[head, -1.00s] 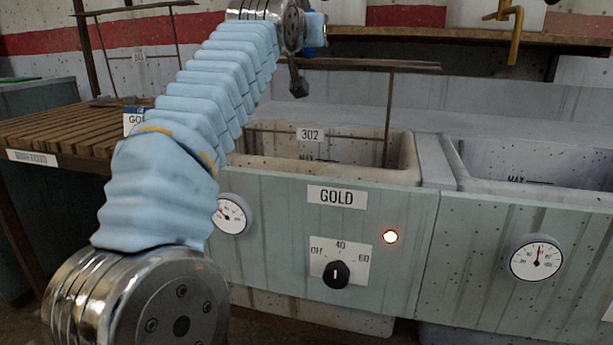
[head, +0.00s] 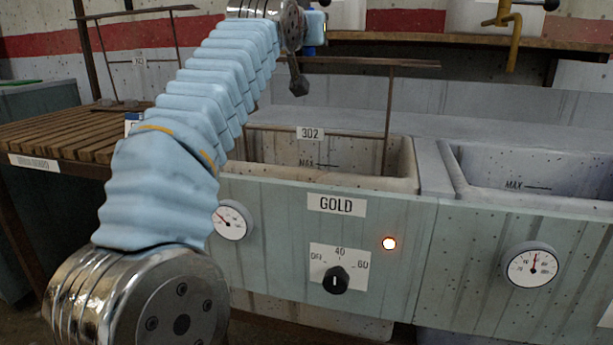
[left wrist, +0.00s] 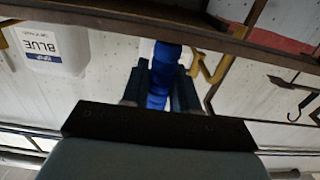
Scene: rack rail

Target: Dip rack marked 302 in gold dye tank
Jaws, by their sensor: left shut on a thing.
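The rack marked 302 is a thin brown frame with a top bar (head: 375,64), a right post (head: 388,115) and a white tag (head: 310,134) on its lower bar. It hangs over the gold dye tank (head: 405,165), with the tag near rim height and the post foot inside the opening. My left gripper (head: 316,33) is high above the tank, mostly behind my own arm. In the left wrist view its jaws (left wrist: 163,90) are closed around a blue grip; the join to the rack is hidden. The dye level is unclear. My right gripper is not in view.
A neighbouring tank (head: 540,180) stands close on the right. A slatted bench (head: 60,135) with another rack (head: 140,60) is at the left. The left wrist view shows a BLUE container (left wrist: 45,50).

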